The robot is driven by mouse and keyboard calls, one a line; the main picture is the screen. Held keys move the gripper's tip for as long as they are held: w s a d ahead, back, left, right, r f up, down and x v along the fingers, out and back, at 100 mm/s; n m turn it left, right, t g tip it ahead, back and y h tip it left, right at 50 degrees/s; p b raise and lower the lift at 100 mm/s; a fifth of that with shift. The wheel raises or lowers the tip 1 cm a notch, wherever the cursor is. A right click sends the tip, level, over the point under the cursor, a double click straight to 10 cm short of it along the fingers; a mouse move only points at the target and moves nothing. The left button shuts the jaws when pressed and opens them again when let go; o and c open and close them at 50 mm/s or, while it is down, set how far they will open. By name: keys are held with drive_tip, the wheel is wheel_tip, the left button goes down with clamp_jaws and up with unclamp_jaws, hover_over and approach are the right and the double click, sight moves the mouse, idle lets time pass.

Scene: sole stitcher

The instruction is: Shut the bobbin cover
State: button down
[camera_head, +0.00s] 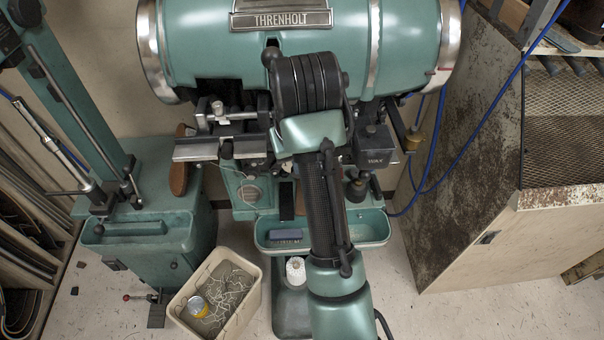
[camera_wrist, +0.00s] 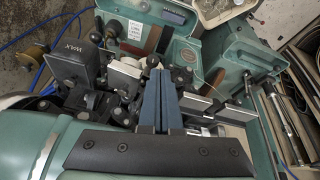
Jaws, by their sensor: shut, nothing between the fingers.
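A green panel with a round disc, seemingly the bobbin cover (camera_head: 250,192), is on the front of the green stitching machine (camera_head: 210,45), below its work head. It also shows in the wrist view (camera_wrist: 186,55), beside dark and brown strips; its exact opening angle is unclear. My gripper (camera_wrist: 158,73) has two blue fingers, shut together with nothing between them. In the wrist view they point toward the machine's front, apart from the panel as far as I can tell. In the head view my arm hides the fingers.
Crowded metal parts and a wax box (camera_head: 377,157) surround the work head. A green tray (camera_head: 368,228) sits below. A bin with thread scraps (camera_head: 254,300) stands on the floor, beside a green stand (camera_head: 150,240). A blue hose (camera_head: 455,165) and wooden cabinet (camera_head: 520,245) are right.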

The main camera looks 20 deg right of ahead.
drive_tip(key=shift+s+a+r+p, duration=0.1)
drive_tip(key=shift+s+a+p, duration=0.1)
drive_tip(key=shift+s+p, duration=0.35)
drive_tip(key=shift+s+a+p, duration=0.15)
drive_tip(key=shift+s+p, duration=0.15)
drive_tip(key=shift+s, duration=0.35)
drive_tip(key=c, duration=1.4)
unclamp_jaws()
drive_tip(key=shift+s, duration=0.1)
drive_tip(key=o, duration=0.7)
drive_tip(key=f+t+b, duration=0.1)
drive_tip(key=w+f+b, duration=0.1)
drive_tip(key=f, duration=0.1)
drive_tip(key=f+t, duration=0.1)
drive_tip(key=f, duration=0.1)
drive_tip(key=shift+w+d+t+b, duration=0.15)
drive_tip(key=shift+w+t+b, duration=0.15)
drive_tip(key=shift+b, duration=0.1)
drive_tip(key=shift+c, duration=0.2)
drive_tip(key=s+d+m+t+h+b, duration=0.2)
drive_tip(key=d+m+t+h+b, duration=0.25)
drive_tip(key=t+b, duration=0.5)
drive_tip(key=shift+n+t+y, duration=0.25)
drive_tip(key=shift+t+y, duration=0.1)
drive_tip(key=shift+t, duration=0.2)
drive_tip(key=p+x, duration=0.8)
drive_tip(key=x, duration=0.4)
drive_tip(key=shift+w+d+r, duration=0.15)
drive_tip(key=shift+w+r, duration=0.05)
drive_tip(key=shift+w, duration=0.05)
